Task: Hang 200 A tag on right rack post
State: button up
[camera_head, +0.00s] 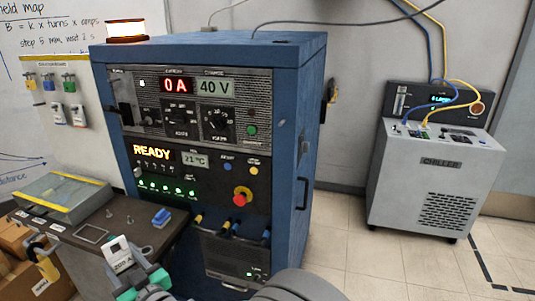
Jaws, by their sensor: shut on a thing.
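A white tag (118,254) with dark lettering that looks like "200 A" stands tilted near the bottom of the view. My gripper (143,285), with teal fingertips, is shut on its lower part. The tag is in front of the dark bench top. A pale board (52,136) at the left carries small coloured and white tags, including a green tag (69,82) and a white-and-grey tag (78,115). I cannot make out which part is the right rack post. The tag is well apart from that board.
A blue power cabinet (312,130) showing 0 A, 40 V and READY stands behind the bench (165,221). A chiller (440,165) stands right, with clear floor (340,225) between.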

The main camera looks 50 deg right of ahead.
jog(key=w+d+r+m+h+b, duration=0.1)
jog(key=d+r+m+h+b, duration=0.25)
jog(key=d, duration=0.75)
jog(key=m+g+h+p, duration=0.1)
jog(key=m+g+h, duration=0.8)
jog(key=h, duration=0.5)
send_near(287, 134)
jog(key=shift+r+g, duration=0.6)
jog(key=shift+r, duration=0.65)
jog(key=shift+n, duration=0.45)
jog(key=shift+w+f+p+x, duration=0.1)
jog(key=shift+f+p+x, duration=0.15)
jog(key=shift+p+x, duration=0.6)
jog(key=shift+w+f+p+x, duration=0.15)
jog(key=shift+f+p+x, duration=0.15)
jog(key=shift+x, duration=1.1)
jog(key=shift+w+f+p+x, duration=0.1)
jog(key=shift+f+p+x, duration=0.1)
jog(key=shift+p+x, duration=0.7)
jog(key=shift+d+f+b, duration=0.1)
jog(key=shift+f+b, duration=0.3)
jog(key=shift+b, duration=0.65)
jog(key=o, duration=1.2)
jog(key=shift+r, duration=0.1)
jog(key=shift+c, duration=0.2)
